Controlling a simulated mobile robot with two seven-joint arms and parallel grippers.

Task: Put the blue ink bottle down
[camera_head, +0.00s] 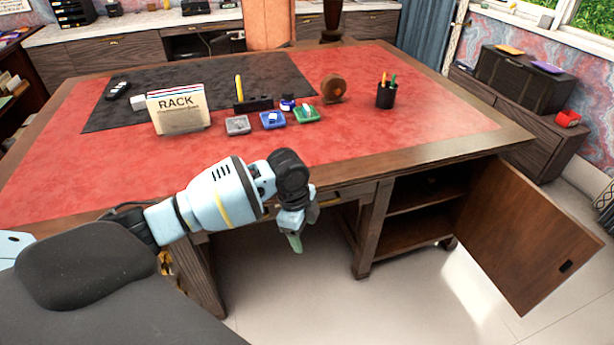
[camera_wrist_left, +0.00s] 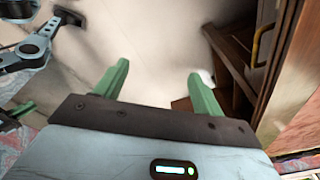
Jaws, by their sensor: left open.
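A small blue ink bottle (camera_head: 287,103) with a dark cap stands upright on the red leather desk top, just behind the blue and green trays. My left gripper (camera_head: 303,230) hangs in front of the desk's front edge, below the level of the top, well apart from the bottle. Its green fingers point down. In the left wrist view the gripper (camera_wrist_left: 158,76) is open, with nothing between its fingers; the bottle is not in that view.
Small grey (camera_head: 237,125), blue (camera_head: 272,120) and green (camera_head: 307,115) trays stand on the desk near a card rack (camera_head: 180,112), a pen cup (camera_head: 386,95) and a round brown object (camera_head: 334,89). An open cabinet door (camera_head: 528,235) juts out at right.

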